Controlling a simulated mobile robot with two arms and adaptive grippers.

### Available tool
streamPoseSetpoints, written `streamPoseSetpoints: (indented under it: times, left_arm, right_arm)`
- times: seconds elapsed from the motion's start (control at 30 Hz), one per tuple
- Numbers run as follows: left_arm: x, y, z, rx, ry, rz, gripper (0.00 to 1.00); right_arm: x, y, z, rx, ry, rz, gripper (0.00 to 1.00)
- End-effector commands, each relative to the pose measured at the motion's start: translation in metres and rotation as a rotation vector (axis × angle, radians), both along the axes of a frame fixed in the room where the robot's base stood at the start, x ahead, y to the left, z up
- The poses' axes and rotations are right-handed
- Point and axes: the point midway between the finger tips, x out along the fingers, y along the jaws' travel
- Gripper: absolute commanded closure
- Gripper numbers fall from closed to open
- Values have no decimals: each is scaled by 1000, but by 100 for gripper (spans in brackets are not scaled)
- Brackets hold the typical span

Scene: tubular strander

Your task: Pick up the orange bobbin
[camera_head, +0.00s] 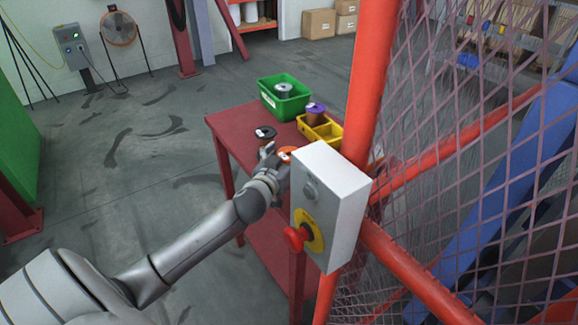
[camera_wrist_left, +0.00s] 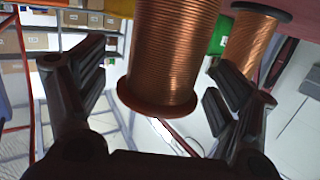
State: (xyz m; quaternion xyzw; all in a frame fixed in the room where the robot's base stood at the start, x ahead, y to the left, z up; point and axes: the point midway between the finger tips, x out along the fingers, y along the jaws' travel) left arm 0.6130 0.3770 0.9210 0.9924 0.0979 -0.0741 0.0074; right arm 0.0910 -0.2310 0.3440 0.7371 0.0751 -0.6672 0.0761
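The orange bobbin (camera_head: 287,150) is on the red table (camera_head: 232,122), partly hidden by my left gripper and the grey control box. In the left wrist view the bobbin (camera_wrist_left: 168,60) is copper-wound with an orange flange and fills the upper middle. My left gripper (camera_head: 275,153) is at the bobbin. In the wrist view the gripper (camera_wrist_left: 155,78) is open, with fingers on either side of the bobbin and gaps visible between. A bobbin with a black flange (camera_head: 265,132) is just behind; it also shows at right in the wrist view (camera_wrist_left: 255,38). My right gripper is not in view.
The grey control box (camera_head: 335,195), red post (camera_head: 372,70) and mesh guard (camera_head: 480,130) are close on the right.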

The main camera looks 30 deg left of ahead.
Motion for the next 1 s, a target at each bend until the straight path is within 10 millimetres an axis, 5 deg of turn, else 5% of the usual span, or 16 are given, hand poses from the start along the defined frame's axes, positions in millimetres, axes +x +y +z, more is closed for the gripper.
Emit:
streamPoseSetpoints:
  times: [0.53, 1.0]
  left_arm:
    - [0, 0, 0, 0, 1, 0, 84]
    - [0, 0, 17, 1, -8, -2, 84]
  right_arm:
    - [-5, -3, 0, -4, 7, 2, 20]
    - [-5, -6, 0, -8, 8, 1, 20]
